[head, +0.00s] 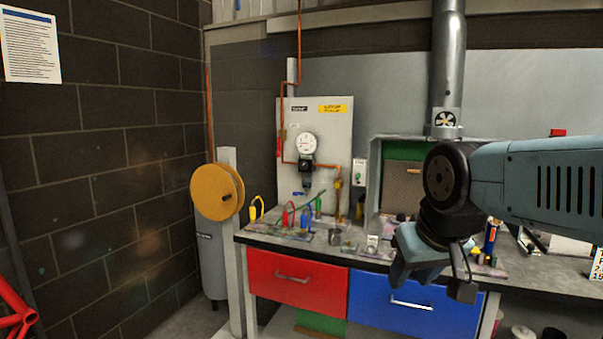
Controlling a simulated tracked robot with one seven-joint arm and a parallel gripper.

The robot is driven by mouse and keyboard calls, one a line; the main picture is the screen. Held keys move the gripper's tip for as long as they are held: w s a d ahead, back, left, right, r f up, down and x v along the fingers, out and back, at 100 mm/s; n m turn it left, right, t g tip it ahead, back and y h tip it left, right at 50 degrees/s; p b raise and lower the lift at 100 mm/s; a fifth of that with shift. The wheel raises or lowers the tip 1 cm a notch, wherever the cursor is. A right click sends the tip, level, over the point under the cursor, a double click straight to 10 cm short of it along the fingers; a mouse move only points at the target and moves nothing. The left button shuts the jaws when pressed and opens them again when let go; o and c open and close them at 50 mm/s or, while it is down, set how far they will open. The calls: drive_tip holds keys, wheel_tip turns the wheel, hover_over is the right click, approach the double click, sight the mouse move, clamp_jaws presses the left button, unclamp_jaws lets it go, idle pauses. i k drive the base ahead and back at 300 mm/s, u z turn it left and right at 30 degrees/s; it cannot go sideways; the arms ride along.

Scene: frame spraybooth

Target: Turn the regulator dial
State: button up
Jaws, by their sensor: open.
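The regulator (306,162) is mounted on a pale grey panel (331,134) on the back wall, above the left part of the bench. A round white gauge (306,143) sits at its top. The dial itself is too small to make out clearly on the dark body. My gripper (430,284) is at the right, in front of the bench and the blue drawer. It points downward, is open and looks empty. It is well apart from the regulator, to its right and lower in the picture. My arm hides part of the bench behind it.
Copper pipe (338,166) runs beside the regulator. Coloured clamps (290,215) and small items lie on the bench (345,257) below it. A yellow reel (217,192) stands left. The booth (404,185) and metal duct (447,70) are at right. The space before the panel looks clear.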

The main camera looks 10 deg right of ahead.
sight(303, 165)
drive_tip(key=z, duration=0.4)
drive_tip(key=i, duration=1.25)
drive_tip(key=u, duration=0.6)
